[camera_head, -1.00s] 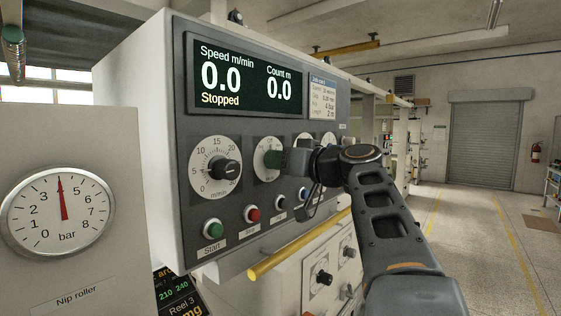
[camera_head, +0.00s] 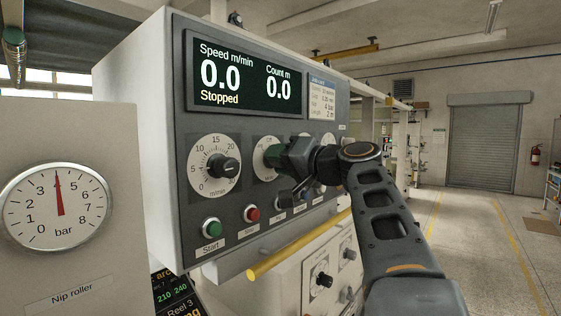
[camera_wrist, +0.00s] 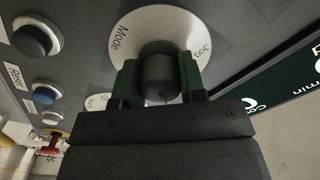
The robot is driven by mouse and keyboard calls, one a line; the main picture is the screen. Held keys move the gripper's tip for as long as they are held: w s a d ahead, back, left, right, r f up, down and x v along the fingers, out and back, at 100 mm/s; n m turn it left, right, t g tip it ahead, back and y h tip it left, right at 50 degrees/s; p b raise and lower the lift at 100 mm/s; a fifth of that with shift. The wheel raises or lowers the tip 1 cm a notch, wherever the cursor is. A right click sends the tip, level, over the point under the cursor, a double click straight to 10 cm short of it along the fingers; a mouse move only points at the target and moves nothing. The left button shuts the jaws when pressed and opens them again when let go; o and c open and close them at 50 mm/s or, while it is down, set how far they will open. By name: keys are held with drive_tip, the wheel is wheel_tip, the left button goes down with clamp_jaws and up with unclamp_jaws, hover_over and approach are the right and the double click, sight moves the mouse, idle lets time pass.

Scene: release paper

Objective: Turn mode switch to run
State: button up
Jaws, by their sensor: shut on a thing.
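The mode switch is a dark round knob (camera_wrist: 159,72) on a white dial plate (camera_wrist: 132,34) with "Mode" and "Jog" printed on it. In the wrist view the two green fingers of my gripper (camera_wrist: 160,88) close on either side of the knob. In the head view my gripper (camera_head: 273,156) covers the knob, and only part of its white dial plate (camera_head: 258,167) shows. Most of the dial's lettering, including any run mark, is hidden. The control panel's screen (camera_head: 246,78) reads "Stopped", with speed 0.0 and count 0.0.
A speed dial (camera_head: 222,167) sits left of my gripper. Below are a green start button (camera_head: 213,229), a red button (camera_head: 252,214) and more buttons. A yellow bar (camera_head: 298,246) runs under the panel. A pressure gauge (camera_head: 57,207) stands at left. Open floor lies right.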

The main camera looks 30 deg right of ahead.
drive_tip(key=shift+m, duration=0.8)
drive_tip(key=o, duration=0.9)
drive_tip(key=b+v, duration=0.3)
drive_tip(key=v, duration=1)
drive_tip(key=shift+s+d, duration=0.2)
drive_tip(key=shift+s, duration=0.2)
